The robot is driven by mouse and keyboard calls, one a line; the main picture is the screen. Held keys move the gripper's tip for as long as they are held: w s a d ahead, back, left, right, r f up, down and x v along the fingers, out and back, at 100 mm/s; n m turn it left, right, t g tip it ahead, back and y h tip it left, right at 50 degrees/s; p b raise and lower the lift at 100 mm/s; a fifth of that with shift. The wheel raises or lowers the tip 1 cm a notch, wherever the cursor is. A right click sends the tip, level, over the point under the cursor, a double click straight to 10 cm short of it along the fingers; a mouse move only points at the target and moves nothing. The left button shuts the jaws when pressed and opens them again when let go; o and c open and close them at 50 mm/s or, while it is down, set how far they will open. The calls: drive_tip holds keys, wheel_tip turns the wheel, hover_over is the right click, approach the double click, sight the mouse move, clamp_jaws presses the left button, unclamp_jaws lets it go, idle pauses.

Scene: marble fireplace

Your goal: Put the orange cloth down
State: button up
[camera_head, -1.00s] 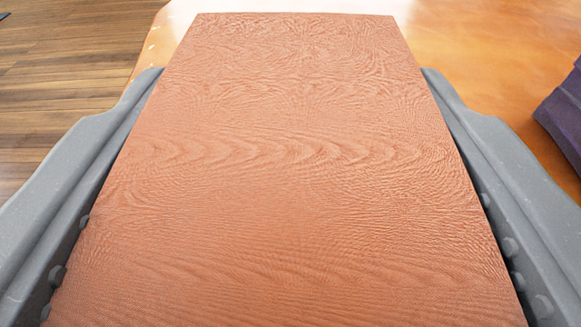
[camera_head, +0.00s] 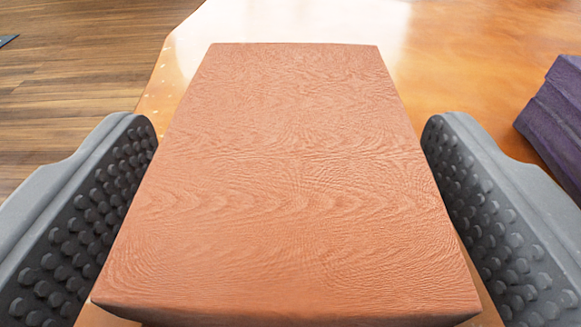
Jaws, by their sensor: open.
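The orange cloth (camera_head: 290,180) is a flat, folded block with a wavy woven texture. It lies on the glossy orange-brown wooden table top (camera_head: 470,70), in the middle of the view. My gripper (camera_head: 285,135) is open, with one grey studded finger on each side of the cloth.
A folded purple cloth (camera_head: 556,120) lies on the table at the right, just beyond my right finger. The table's left edge runs beside the orange cloth, with dark wooden floor (camera_head: 80,80) beyond it. The table is clear behind the orange cloth.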

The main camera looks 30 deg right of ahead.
drive_tip(key=r+p+v, duration=0.1)
drive_tip(key=p+v, duration=0.1)
drive_tip(key=v, duration=1)
drive_tip(key=shift+r+p, duration=0.2)
drive_tip(key=shift+p, duration=0.1)
